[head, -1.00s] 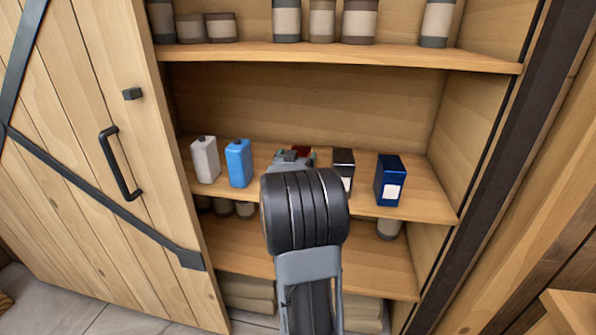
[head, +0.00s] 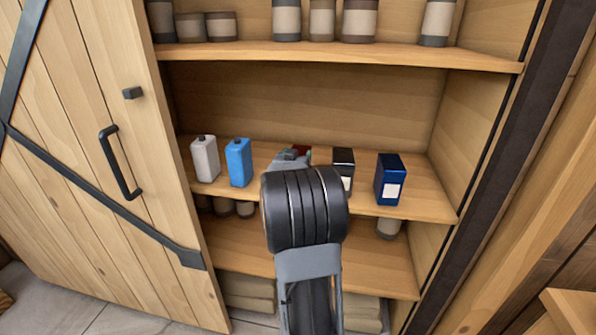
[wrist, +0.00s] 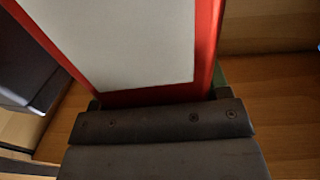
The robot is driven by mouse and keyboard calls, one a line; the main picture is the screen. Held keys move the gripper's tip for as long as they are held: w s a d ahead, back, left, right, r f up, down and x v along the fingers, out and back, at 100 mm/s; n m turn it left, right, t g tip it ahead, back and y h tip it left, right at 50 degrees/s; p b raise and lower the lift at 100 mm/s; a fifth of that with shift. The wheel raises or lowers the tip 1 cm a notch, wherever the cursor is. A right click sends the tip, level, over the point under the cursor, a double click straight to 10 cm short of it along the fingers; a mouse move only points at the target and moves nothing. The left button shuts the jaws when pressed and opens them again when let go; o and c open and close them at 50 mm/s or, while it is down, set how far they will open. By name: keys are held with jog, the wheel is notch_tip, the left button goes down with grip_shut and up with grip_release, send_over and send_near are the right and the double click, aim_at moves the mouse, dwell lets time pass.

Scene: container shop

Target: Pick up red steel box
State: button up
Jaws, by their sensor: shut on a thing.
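The red box (head: 302,150) stands on the middle shelf in the head view, mostly hidden behind my arm. In the wrist view the red box (wrist: 207,60) fills the upper middle, with a large pale label on its face. My gripper (head: 290,156) is at the box in the head view, partly hidden by my wrist. In the wrist view my gripper (wrist: 160,115) lies across the lower part of the box and is shut on it. Whether the box touches the shelf cannot be told.
On the middle shelf (head: 430,205), a white container (head: 205,160) and a blue container (head: 239,163) stand left of my gripper. A black box (head: 344,165) and a dark blue box (head: 389,180) stand to its right. The upper shelf (head: 350,56) holds several jars. An open door (head: 75,180) is at left.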

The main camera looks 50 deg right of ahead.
jog(key=c, duration=0.4)
jog(key=shift+c, duration=0.2)
jog(key=shift+r, duration=0.1)
